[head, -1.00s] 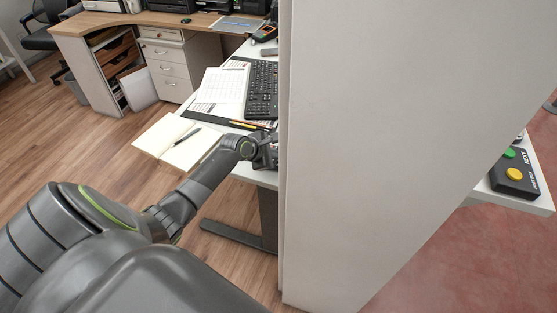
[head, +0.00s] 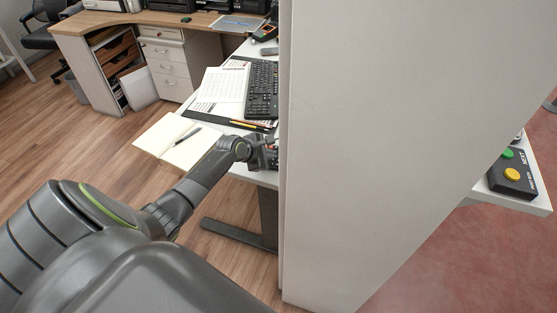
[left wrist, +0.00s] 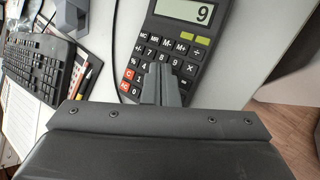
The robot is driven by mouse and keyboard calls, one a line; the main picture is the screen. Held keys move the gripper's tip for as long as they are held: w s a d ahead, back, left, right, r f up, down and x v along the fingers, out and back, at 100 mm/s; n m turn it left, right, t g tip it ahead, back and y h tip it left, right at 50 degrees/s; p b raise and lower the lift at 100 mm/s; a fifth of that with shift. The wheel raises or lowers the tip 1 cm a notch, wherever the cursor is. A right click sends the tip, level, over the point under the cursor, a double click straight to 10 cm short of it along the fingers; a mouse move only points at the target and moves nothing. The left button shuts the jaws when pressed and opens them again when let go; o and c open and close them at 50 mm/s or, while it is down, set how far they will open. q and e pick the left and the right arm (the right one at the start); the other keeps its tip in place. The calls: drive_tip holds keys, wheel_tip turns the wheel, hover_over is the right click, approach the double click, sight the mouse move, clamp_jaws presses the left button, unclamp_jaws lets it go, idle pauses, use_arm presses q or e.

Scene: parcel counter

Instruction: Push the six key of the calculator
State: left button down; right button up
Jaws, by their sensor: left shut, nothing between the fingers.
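The dark calculator (left wrist: 188,45) lies on the white desk in the left wrist view, its display (left wrist: 184,10) reading 9. My left gripper (left wrist: 161,70) is shut and empty, its fingertips over the number keys just below the 7-8-9 row. The fingers hide the keys under them; I cannot make out the six key, nor whether the tips touch the calculator. In the head view my left gripper (head: 266,148) is at the desk's near edge, partly cut off by the panel, and too small there to show the keys. My right gripper is not in view.
A tall pale panel (head: 390,130) blocks the middle of the head view. A keyboard (head: 262,90), an open notebook (head: 182,142) and pencils (head: 248,126) lie on the desk. A box with green and yellow buttons (head: 514,172) sits on the right counter.

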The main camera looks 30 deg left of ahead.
use_arm(q)
drive_tip(key=shift+f, duration=0.25)
idle(0.3)
drive_tip(key=shift+r+p, duration=0.75)
drive_tip(key=shift+p, duration=0.3)
drive_tip(key=shift+s+a+f+p, duration=0.1)
drive_tip(key=shift+s+a+p, duration=0.35)
drive_tip(key=shift+s+a, duration=0.35)
drive_tip(key=shift+s+a+p, duration=0.4)
drive_tip(key=shift+s+a, duration=0.2)
drive_tip(key=shift+s, duration=0.3)
drive_tip(key=shift+f, duration=0.15)
drive_tip(key=shift+w+f, duration=0.1)
drive_tip(key=shift+f, duration=0.2)
